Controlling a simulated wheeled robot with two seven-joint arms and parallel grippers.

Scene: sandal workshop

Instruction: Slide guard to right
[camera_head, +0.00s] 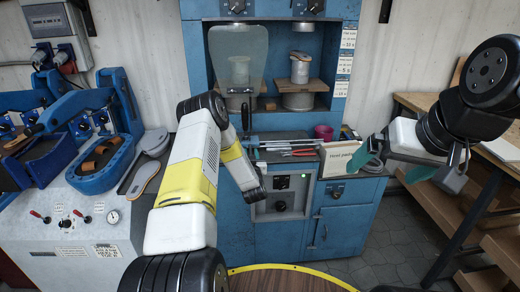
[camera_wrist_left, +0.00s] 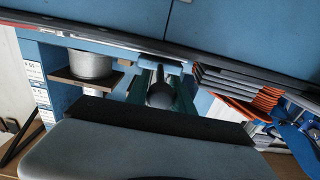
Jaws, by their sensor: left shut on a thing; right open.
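The guard (camera_head: 238,58) is a clear grey panel in front of the left bay of the blue press cabinet. A dark handle (camera_head: 245,115) hangs below it. In the left wrist view a dark round knob (camera_wrist_left: 160,95) sits between the teal fingers of my left gripper (camera_wrist_left: 160,98), which is shut on it. In the head view my left forearm and wrist hide most of that gripper. The right bay is uncovered and shows a pale cylinder (camera_head: 300,67) on a stand. My right gripper (camera_head: 393,166) is open and empty at the right, beside a cream sign card (camera_head: 340,157).
A magenta cup (camera_head: 323,132) and several hand tools (camera_head: 290,147) lie on the ledge under the bays. A blue sandal machine (camera_head: 105,165) stands at the left. Wooden shelving (camera_head: 440,205) is at the right. A round wooden top with a yellow rim (camera_head: 290,280) is at the front.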

